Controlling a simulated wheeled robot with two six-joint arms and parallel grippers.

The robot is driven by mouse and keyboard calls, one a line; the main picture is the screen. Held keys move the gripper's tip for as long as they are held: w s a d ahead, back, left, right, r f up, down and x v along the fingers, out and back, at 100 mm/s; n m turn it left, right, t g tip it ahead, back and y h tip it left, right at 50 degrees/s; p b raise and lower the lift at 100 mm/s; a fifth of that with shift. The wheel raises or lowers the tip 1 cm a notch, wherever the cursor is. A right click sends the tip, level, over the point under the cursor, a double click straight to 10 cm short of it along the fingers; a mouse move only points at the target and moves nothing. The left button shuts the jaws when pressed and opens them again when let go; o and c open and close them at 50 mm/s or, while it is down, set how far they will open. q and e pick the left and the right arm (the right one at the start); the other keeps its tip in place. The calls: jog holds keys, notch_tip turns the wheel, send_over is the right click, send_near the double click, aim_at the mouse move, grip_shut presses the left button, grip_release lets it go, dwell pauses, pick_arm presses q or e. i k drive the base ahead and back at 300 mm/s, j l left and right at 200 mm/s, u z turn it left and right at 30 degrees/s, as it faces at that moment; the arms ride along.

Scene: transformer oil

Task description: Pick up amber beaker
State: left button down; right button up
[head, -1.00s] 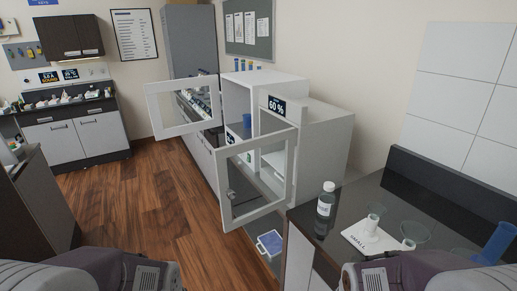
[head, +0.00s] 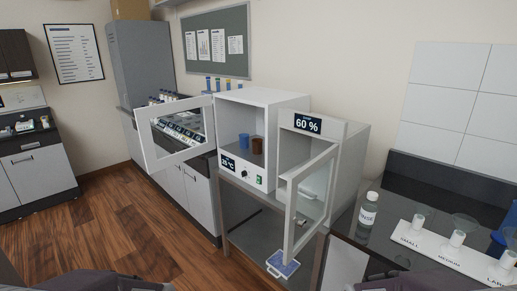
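The amber beaker (head: 257,146) is a small brown cup standing inside the left chamber of the white cabinet (head: 262,97). A blue beaker (head: 244,142) stands just left of it. The chamber's glass door (head: 177,132) is swung open to the left. Only parts of my own arms show at the bottom edge. Neither gripper is in view.
The right chamber reads 60 %, and its glass door (head: 310,203) stands open toward me. A blue-lidded box (head: 283,264) sits low below it. A RINSE bottle (head: 367,212) and a white funnel rack (head: 455,254) stand on the dark counter at right. Wooden floor at left is clear.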

aim_at(257, 143)
jog(key=i+j+u, duration=0.25)
jog(key=i+u, duration=0.2)
jog(key=i, duration=0.2)
jog(key=i+u, duration=0.45)
jog(key=i, duration=0.2)
jog(key=i+j+z, duration=0.15)
jog(key=i+z, duration=0.3)
jog(key=i+j+z, duration=0.2)
jog(key=z, duration=0.3)
